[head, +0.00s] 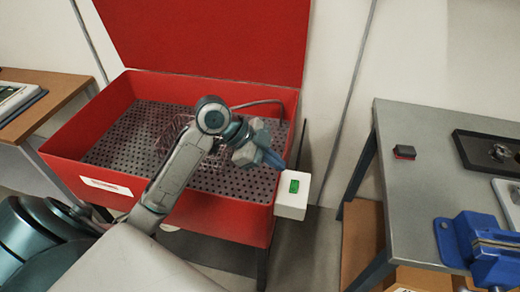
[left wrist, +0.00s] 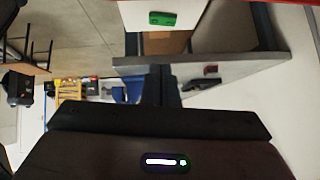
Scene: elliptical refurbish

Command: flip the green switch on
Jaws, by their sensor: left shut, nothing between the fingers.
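The green switch (head: 294,186) sits on a small white box (head: 291,206) at the front right corner of the red parts washer (head: 170,195). My left gripper (head: 281,166) is shut and empty, just up and left of the switch in the head view, with a small visible gap. In the left wrist view the green switch (left wrist: 162,18) shows near the top, on the white box (left wrist: 192,14), beyond the shut fingers (left wrist: 161,82). I cannot tell the switch's position. My right gripper is in neither view.
The washer's red lid (head: 205,40) stands open behind its perforated basin, where a wire basket (head: 180,140) lies partly behind my left arm. A grey workbench (head: 410,200) with a blue vise (head: 480,245) stands to the right. A wooden table (head: 50,90) is at the left.

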